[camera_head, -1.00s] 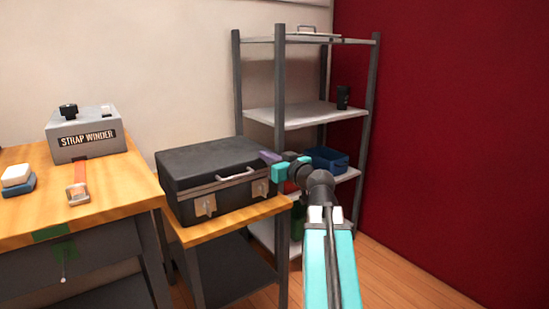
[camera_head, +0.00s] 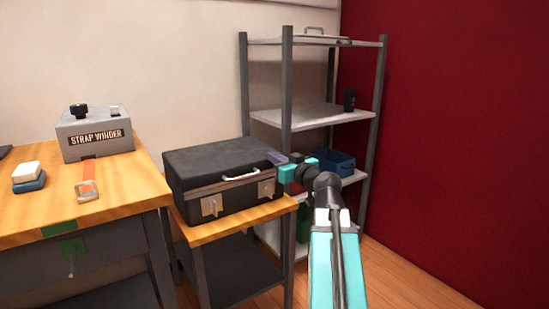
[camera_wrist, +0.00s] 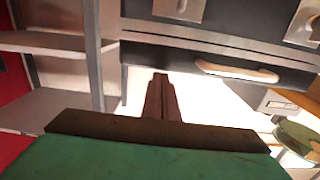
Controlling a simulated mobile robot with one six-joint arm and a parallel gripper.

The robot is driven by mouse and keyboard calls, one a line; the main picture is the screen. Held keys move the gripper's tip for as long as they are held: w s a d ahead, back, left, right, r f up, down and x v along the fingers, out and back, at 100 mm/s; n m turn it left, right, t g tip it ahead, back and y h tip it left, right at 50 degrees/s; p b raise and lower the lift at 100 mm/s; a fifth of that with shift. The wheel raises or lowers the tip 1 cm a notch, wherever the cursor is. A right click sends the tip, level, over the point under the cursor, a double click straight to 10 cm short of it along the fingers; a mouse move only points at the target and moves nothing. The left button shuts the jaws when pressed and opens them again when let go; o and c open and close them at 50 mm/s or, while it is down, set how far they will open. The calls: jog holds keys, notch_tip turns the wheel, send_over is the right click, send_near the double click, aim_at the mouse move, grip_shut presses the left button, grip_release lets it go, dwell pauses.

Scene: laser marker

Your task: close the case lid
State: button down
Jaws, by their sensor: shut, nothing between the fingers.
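The black case (camera_head: 205,162) stands on a small wood-topped table, and its lid looks down flat on the body. A silver handle (camera_head: 240,174) and two silver latches, one at the left (camera_head: 211,206) and one at the right (camera_head: 266,189), are on its front. My gripper (camera_head: 276,158) is at the case's right end, near the lid's upper edge; I cannot tell whether it touches. In the wrist view the closed fingers (camera_wrist: 161,97) point towards the case front (camera_wrist: 225,57), which appears upside down with its handle (camera_wrist: 236,71). Nothing is between the fingers.
A grey shelf unit (camera_head: 310,116) stands behind and right of the case, with a blue bin (camera_head: 335,163) and a black cup (camera_head: 350,99). At left, a workbench (camera_head: 130,190) carries the strap winder (camera_head: 95,137). Open floor (camera_head: 400,285) lies at right.

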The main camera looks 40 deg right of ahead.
jog(key=s+b, duration=0.7)
jog(key=s, duration=0.2)
jog(key=shift+a+r+b, duration=0.15)
jog(key=shift+r+b, duration=0.1)
jog(key=shift+b, duration=0.1)
dwell(0.8)
jog(key=shift+s, duration=0.25)
dwell(0.5)
